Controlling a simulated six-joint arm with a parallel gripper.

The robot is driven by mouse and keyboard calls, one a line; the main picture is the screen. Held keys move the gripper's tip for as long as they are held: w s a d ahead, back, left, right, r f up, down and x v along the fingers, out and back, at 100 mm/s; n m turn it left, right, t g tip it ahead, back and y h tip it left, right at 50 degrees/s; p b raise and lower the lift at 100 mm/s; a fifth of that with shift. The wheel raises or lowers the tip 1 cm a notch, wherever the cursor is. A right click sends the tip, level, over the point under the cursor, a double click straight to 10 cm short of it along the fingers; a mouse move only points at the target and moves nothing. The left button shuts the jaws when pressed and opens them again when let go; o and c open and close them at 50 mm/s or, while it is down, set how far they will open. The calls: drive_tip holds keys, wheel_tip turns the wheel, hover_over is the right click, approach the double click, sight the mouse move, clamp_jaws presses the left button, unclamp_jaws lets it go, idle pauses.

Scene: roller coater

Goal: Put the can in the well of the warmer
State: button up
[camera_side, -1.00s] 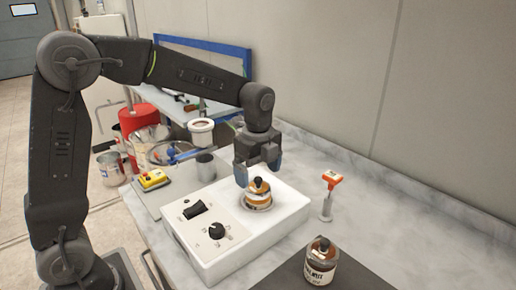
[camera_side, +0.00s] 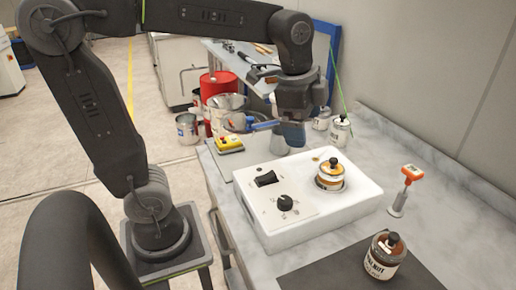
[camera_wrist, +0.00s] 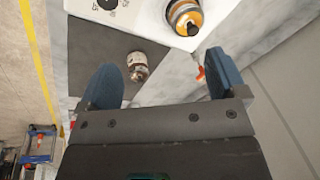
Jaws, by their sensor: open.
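The can (camera_side: 329,176), with an amber band and a black knob on top, stands upright in the round well of the white warmer (camera_side: 354,208). The well's depth is hidden by the can.
A second, labelled jar (camera_side: 384,256) with a dark knob stands on a dark mat (camera_side: 325,272) in front. An orange-topped tool (camera_side: 405,190) stands right of the warmer. A yellow box (camera_side: 229,144) and several metal cans are behind.

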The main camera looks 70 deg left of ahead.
drive_tip(key=s+f+n+t, duration=0.3)
drive_tip(key=s+f+n, duration=0.1)
drive_tip(key=s+n, duration=0.6)
drive_tip(key=shift+s, duration=0.3)
